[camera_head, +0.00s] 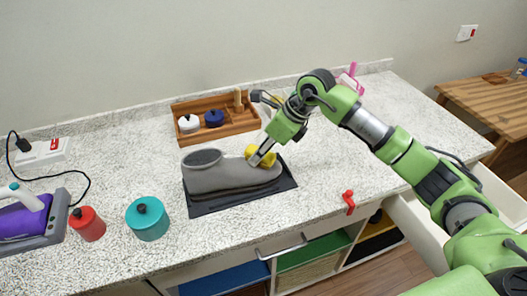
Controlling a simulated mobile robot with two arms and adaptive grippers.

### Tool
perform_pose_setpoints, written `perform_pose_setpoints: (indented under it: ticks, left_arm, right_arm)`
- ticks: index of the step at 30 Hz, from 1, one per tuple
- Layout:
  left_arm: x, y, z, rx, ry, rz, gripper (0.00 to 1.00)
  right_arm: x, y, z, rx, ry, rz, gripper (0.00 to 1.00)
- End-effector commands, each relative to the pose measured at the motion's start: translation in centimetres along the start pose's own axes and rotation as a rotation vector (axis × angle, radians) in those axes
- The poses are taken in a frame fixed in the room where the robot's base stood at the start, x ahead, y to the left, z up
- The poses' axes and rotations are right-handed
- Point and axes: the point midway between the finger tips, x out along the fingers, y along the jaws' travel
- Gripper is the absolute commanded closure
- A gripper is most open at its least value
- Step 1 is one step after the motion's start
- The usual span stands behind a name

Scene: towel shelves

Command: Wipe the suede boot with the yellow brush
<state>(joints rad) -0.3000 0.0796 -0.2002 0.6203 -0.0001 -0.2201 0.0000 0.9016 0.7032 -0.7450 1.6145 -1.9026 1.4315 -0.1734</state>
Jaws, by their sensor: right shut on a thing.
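A grey suede boot (225,179) lies on a dark mat (283,185) in the middle of the counter, with its opening toward the left. My right gripper (262,157) comes in from the right and is shut on the yellow brush (255,151). The brush is at the boot's upper right part and appears to touch it, though the exact contact is hard to see. My gripper's fingers hide part of the brush. My left gripper is not in view.
A wooden tray (238,128) with a white and a blue container stands behind the boot. A teal pot (147,220), a red container (88,224) and a purple iron (22,217) stand at left. A red object (348,201) lies near the front edge. An open drawer (413,229) is at right.

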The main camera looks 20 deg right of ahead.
Motion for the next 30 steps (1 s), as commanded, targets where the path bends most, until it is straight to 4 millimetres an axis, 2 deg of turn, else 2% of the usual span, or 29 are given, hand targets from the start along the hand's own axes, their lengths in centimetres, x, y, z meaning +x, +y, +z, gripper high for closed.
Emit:
perform_pose_setpoints:
  ticks: [1,16,30]
  left_arm:
    - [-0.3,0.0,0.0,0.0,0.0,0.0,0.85]
    - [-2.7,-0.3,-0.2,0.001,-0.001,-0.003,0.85]
    - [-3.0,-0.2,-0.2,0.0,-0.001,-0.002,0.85]
  right_arm:
    - [0.2,1.0,0.2,-0.009,0.004,0.022,1.0]
    - [-4.8,0.3,2.1,-0.004,0.001,0.008,1.0]
    - [-5.6,0.2,2.5,-0.003,0.0,0.007,1.0]
